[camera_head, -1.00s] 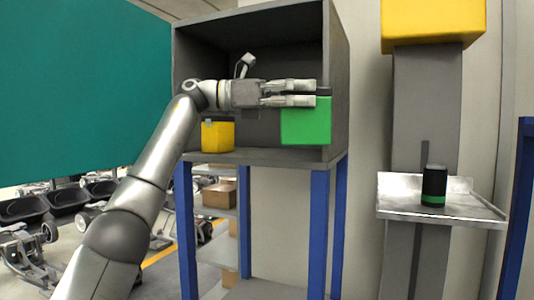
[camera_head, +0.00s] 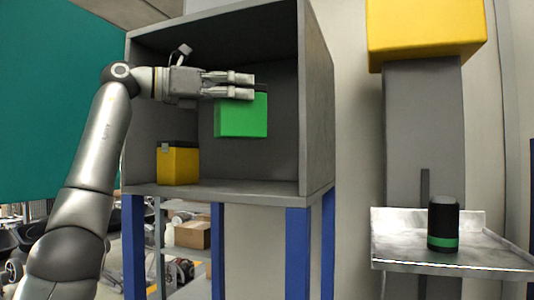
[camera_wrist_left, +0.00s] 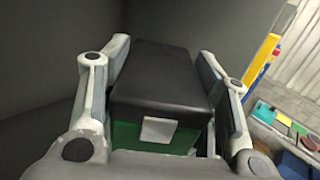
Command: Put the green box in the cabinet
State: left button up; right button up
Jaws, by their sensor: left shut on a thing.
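The green box (camera_head: 241,118) has a black top and hangs in the opening of the grey cabinet (camera_head: 318,110), above its floor. My left gripper (camera_head: 252,86) is shut on the box near its top. In the left wrist view, the fingers (camera_wrist_left: 160,85) lie on both sides of the box's black lid (camera_wrist_left: 163,75), and a pale label shows on its green side. I cannot tell exactly how deep inside the cabinet the box is. My right gripper is not in view.
A yellow box (camera_head: 178,166) with a dark top stands on the cabinet floor at the left. The floor to its right is clear. A metal tray (camera_head: 440,258) at the right holds a black and green cylinder (camera_head: 443,226). Blue legs (camera_head: 297,250) support the cabinet.

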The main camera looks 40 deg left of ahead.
pick_arm(q)
jog(key=shift+w+d+f, duration=0.3)
jog(key=shift+w+d, duration=0.1)
jog(key=shift+w, duration=0.15)
jog(key=shift+w+d+f, duration=0.25)
jog(key=shift+w+d, duration=0.15)
jog(key=shift+w, duration=0.15)
jog(key=w+d+f, duration=0.3)
jog(key=w+f, duration=0.2)
jog(key=f, duration=0.4)
jog(key=shift+w+f, duration=0.15)
jog(key=shift+f, duration=0.15)
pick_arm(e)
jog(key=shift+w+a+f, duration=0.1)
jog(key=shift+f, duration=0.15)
